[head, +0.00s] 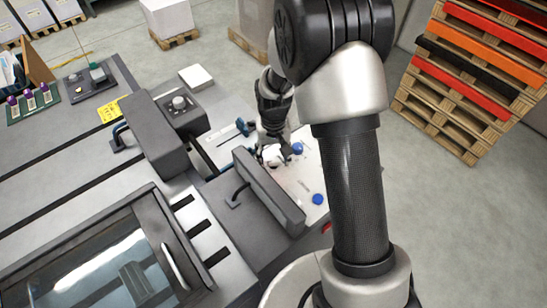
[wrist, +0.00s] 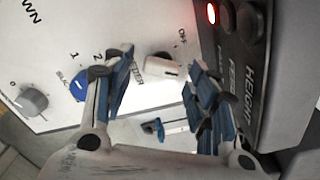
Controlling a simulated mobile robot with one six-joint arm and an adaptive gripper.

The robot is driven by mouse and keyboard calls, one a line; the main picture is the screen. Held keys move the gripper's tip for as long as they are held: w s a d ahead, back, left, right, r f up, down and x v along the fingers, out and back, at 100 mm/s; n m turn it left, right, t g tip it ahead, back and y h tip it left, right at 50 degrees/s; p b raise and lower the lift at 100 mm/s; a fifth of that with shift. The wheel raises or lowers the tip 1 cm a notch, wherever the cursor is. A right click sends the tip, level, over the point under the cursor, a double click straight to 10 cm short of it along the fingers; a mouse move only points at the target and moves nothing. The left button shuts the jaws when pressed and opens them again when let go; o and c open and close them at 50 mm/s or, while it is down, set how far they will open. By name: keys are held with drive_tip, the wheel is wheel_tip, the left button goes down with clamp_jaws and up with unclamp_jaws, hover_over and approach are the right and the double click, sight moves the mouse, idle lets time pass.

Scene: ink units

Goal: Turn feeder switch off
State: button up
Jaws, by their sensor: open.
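The feeder switch (wrist: 163,67) is a knob with a white face and dark sides on a white panel (wrist: 125,22). Part of its "FEEDER" label is hidden by a finger, and "OFF" is printed at its upper right. I cannot tell its exact setting. My gripper (wrist: 158,60) is open, one blue-padded finger on each side of the switch; I cannot tell whether either touches it. In the head view my gripper (head: 272,152) is over the white panel (head: 306,180) behind a dark grey block, and the switch is not clear there.
A blue suction knob (wrist: 80,87) is close left of the left finger, with a grey knob (wrist: 33,100) farther left. A dark control box (wrist: 235,60) with a lit red lamp (wrist: 211,13) stands close on the right. Pallets (head: 480,75) are stacked at the right.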

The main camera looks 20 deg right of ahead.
drive_tip(key=shift+f, duration=0.1)
drive_tip(key=shift+c, duration=0.3)
drive_tip(key=c, duration=1)
drive_tip(key=shift+n, duration=0.3)
drive_tip(key=n+p, duration=0.1)
drive_tip(key=n, duration=0.4)
drive_tip(key=shift+a+n, duration=0.15)
drive_tip(key=shift+n, duration=0.15)
drive_tip(key=n, duration=0.5)
drive_tip(key=shift+a+n+p, duration=0.1)
drive_tip(key=shift+n+p, duration=0.2)
drive_tip(key=shift+p, duration=0.05)
drive_tip(key=shift+s, duration=0.1)
drive_tip(key=o, duration=1.1)
drive_tip(key=shift+c, duration=0.2)
